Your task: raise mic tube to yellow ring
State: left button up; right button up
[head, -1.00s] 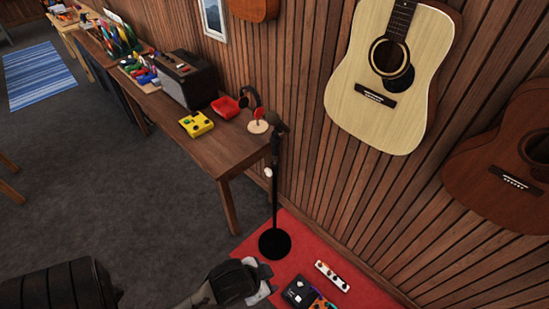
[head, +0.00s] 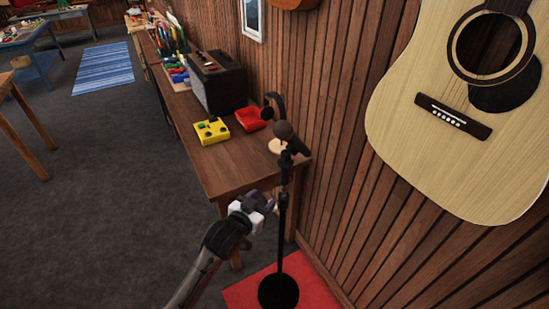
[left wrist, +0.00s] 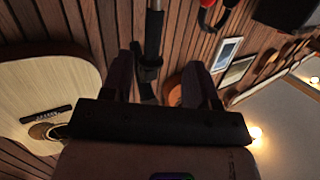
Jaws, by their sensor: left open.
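A black microphone stand (head: 282,240) stands upright on a round base, with a thin tube and a dark microphone (head: 286,131) at its top. My left gripper (head: 268,204) is open beside the stand's tube, just left of it at mid-height. In the left wrist view the tube (left wrist: 153,35) and a dark clutch piece appear between the two fingers (left wrist: 155,80). I cannot tell whether a finger touches the tube. I cannot make out a yellow ring in either view. My right gripper is not in view.
A red mat (head: 250,290) lies under the base. A pale guitar (head: 465,150) hangs on the slatted wall at right.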

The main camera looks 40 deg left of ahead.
pick_arm(q)
notch_tip(320, 180, up, 2)
jog(key=s+t, duration=0.2)
send_near(283, 173)
jog(key=x, duration=0.2)
jog(key=b+x, duration=0.1)
jog(key=x, duration=0.7)
jog(key=shift+b, duration=0.35)
jog(key=shift+w+a, duration=0.2)
jog(key=shift+w, duration=0.45)
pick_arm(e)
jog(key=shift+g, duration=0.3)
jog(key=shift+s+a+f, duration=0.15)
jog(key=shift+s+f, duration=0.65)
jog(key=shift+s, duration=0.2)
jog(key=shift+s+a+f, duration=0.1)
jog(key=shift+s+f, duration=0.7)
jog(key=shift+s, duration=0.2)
pick_arm(q)
jog(key=c, duration=0.8)
grip_shut()
